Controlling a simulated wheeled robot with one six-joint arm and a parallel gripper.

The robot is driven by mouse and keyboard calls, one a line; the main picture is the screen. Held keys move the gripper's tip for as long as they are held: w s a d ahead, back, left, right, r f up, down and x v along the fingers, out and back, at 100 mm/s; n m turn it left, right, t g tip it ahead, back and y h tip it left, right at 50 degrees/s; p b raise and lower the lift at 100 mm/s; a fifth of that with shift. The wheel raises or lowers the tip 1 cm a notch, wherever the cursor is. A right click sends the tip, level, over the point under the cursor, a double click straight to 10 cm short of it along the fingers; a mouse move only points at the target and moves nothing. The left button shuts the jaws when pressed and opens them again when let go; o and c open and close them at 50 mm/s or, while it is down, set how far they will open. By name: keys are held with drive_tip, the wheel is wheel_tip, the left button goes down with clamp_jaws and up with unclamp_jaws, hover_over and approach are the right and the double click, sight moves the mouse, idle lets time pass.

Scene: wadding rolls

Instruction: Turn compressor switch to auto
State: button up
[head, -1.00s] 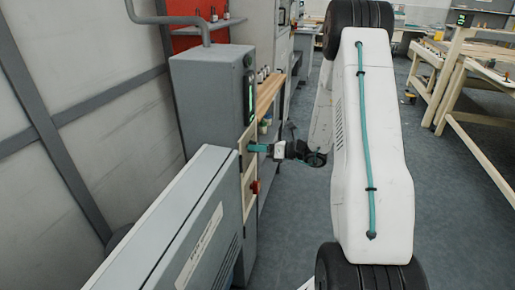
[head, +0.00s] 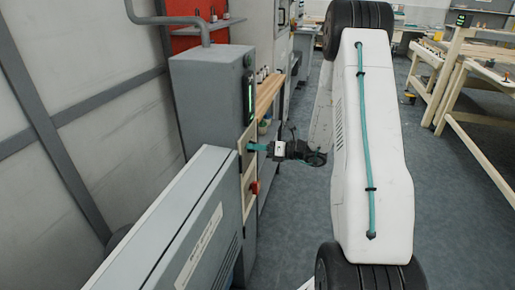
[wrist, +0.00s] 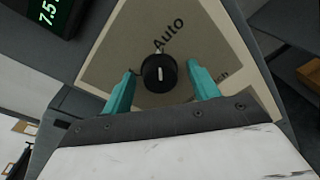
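The compressor switch is a round black knob (wrist: 160,73) with a white pointer line, on a beige panel (wrist: 205,35) in the wrist view. The word "Auto" is printed beside its top; the pointer line stands near upright in the picture, slightly left of that word. My gripper (wrist: 160,70) has its two teal fingers on either side of the knob, with a visible gap on each side, so it is open. In the head view my gripper (head: 250,147) is at the grey compressor cabinet's (head: 205,100) panel; the knob is hidden there.
A red button (head: 255,187) sits lower on the cabinet's front. A lit display (wrist: 58,12) is at the wrist view's upper left. A grey housing (head: 175,225) stands in the left foreground. Wooden benches (head: 465,75) stand at right, with open floor before them.

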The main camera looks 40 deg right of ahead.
drive_tip(key=v, duration=0.7)
drive_tip(key=shift+s+d, duration=0.2)
drive_tip(key=shift+s, duration=0.1)
idle(0.5)
drive_tip(key=s+a+r+n+g+y, duration=0.1)
drive_tip(key=s+a+r+n+g, duration=0.2)
drive_tip(key=s+a+n+g, duration=0.5)
drive_tip(key=s+a+r+n+g, duration=0.3)
drive_tip(key=s+a+n+g, duration=0.15)
drive_tip(key=a+n, duration=0.4)
drive_tip(key=s+a+r+n+h, duration=0.3)
drive_tip(key=s+r+n+h, duration=0.2)
drive_tip(key=s+n, duration=0.3)
drive_tip(key=s+a+r+n+h, duration=0.4)
drive_tip(key=s+r+n+h, duration=0.2)
drive_tip(key=n, duration=0.5)
wheel_tip(320, 180, up, 3)
drive_tip(key=shift+s+a+f+t, duration=0.15)
drive_tip(key=shift+s+a+t, duration=0.15)
drive_tip(key=shift+s, duration=0.9)
